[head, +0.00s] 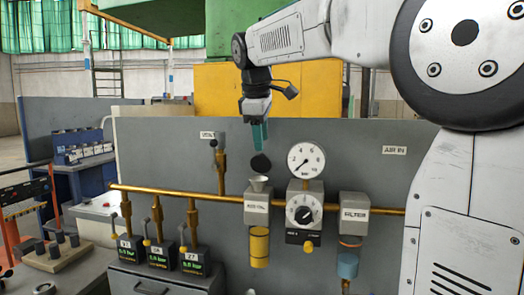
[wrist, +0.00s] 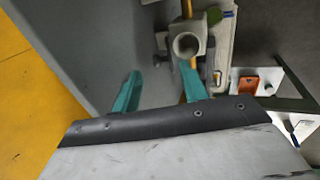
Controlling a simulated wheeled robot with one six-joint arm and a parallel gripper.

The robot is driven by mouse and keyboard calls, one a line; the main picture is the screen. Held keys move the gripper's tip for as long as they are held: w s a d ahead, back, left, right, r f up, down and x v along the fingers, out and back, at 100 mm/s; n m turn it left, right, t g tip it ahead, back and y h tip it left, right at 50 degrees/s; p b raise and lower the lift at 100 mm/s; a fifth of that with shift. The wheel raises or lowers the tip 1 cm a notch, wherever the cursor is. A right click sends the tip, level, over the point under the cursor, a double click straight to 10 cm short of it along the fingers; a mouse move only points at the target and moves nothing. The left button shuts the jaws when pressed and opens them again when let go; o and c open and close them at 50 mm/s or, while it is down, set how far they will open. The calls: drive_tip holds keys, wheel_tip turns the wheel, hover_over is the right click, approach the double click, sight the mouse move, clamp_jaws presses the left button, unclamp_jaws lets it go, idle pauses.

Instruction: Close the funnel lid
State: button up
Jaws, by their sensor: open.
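The funnel (head: 260,184) is a small pale cone on top of a grey labelled box (head: 257,210) on the brass pipe. Its dark round lid (head: 261,163) stands raised above the funnel's mouth, so the lid is open. In the wrist view the funnel (wrist: 187,46) shows from above as a round open mouth; I cannot make out the lid clearly there. My gripper (head: 260,143) points down with teal fingers just above the lid in the head view. In the wrist view the fingers (wrist: 158,82) are apart with nothing between them.
A grey panel (head: 330,145) stands behind the pipe (head: 160,190). A dial gauge (head: 306,160) and a knob box (head: 304,211) sit right of the funnel; a filter unit (head: 354,212) is farther right. Several small valves stand at the left.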

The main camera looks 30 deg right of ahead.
sight(262, 158)
drive_tip(key=shift+x, duration=2.2)
